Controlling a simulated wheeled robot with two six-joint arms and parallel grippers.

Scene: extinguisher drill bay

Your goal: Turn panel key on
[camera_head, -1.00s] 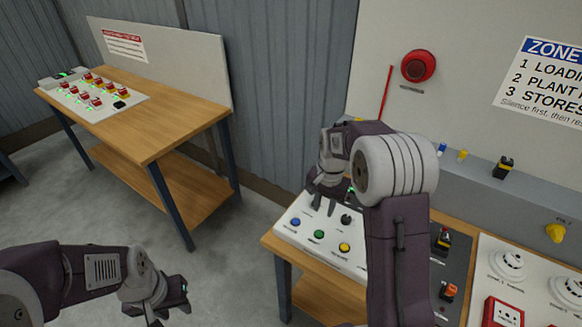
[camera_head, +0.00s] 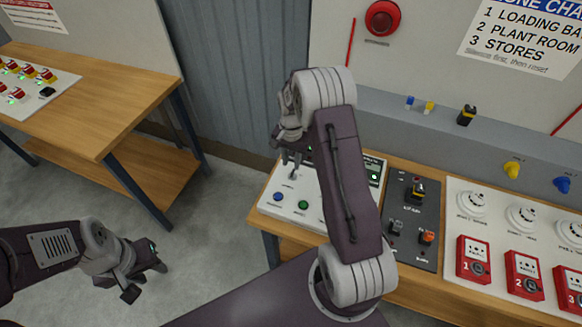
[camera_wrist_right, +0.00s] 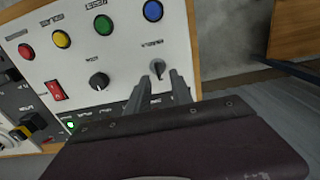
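The white control panel (camera_head: 265,205) lies on the right-hand bench in the head view, partly covered by my right arm. In the right wrist view the panel (camera_wrist_right: 122,62) shows a small grey key switch (camera_wrist_right: 157,66) near its edge, beside a black knob (camera_wrist_right: 98,81) and below the blue button (camera_wrist_right: 152,11). My right gripper (camera_wrist_right: 160,78) is open, its two fingers pointing at the key from either side; I cannot tell whether they touch it. The right gripper (camera_head: 290,160) also shows above the panel in the head view. My left gripper (camera_head: 146,280) is open and empty over the floor.
Next to the panel are a dark switch plate (camera_head: 412,205) and a white board (camera_head: 500,212) with detectors and red call points. A grey ledge (camera_head: 385,118) with small coloured parts runs behind. Another wooden bench (camera_head: 110,85) stands at the left.

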